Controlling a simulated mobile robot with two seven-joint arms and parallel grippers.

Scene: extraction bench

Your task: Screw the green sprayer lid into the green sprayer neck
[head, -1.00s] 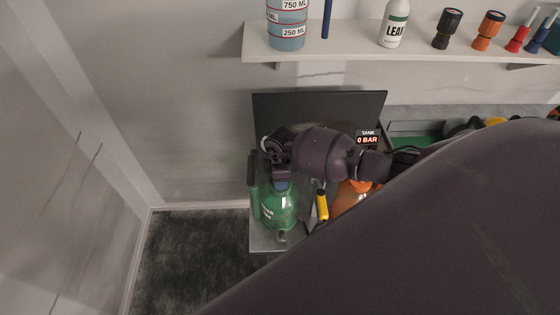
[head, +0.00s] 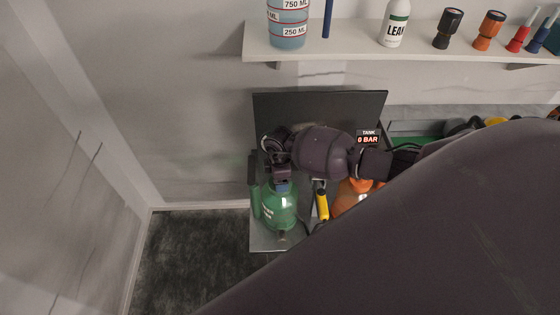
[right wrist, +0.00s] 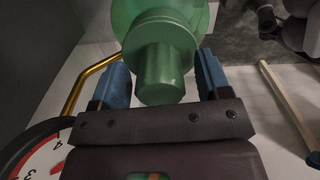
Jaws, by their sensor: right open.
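The green sprayer (head: 278,208) stands upright on the bench at its left end; its top is hidden by my right gripper (head: 282,186), which is directly above it. In the right wrist view, the green lid (right wrist: 162,75) is a stepped knob with a wide flange, in line with the green sprayer body (right wrist: 150,12) behind it. The blue fingers of my right gripper (right wrist: 164,72) are open, one on each side of the lid, with gaps visible. I cannot tell how deep the lid sits, as the neck is hidden. My left gripper is not in view.
An orange sprayer (head: 350,193) and a yellow-handled tool (head: 321,204) stand right of the green sprayer. A dark panel with a "TANK 0 BAR" display (head: 368,136) is behind. A shelf (head: 345,38) with bottles and torches hangs above. A gauge (right wrist: 30,155) is close to the gripper.

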